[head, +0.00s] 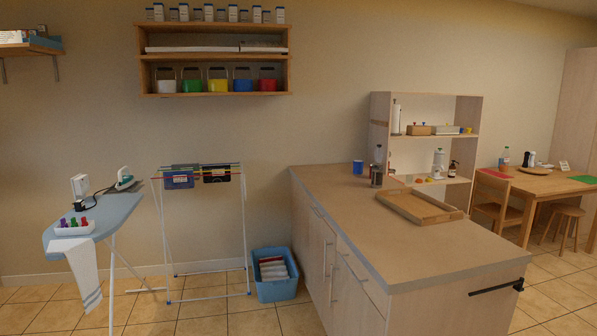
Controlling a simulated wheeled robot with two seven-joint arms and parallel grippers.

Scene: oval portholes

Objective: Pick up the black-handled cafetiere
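A small dark-grey, metallic-looking vessel (376,179) stands upright near the far end of the island counter (450,245). It looks like the cafetiere, but it is too small in the head view to make out its handle or the handle's colour. A blue mug (358,167) stands just to its left, apart from it. The wooden tray (411,208) lies nearer and to the right. Neither of my grippers is in the head view.
An ironing board (92,222) and a drying rack (205,235) stand on the left. A blue basket (276,290) sits on the floor beside the counter. A black bar (497,287) sticks out at the counter's near end. Tiled floor is clear in front.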

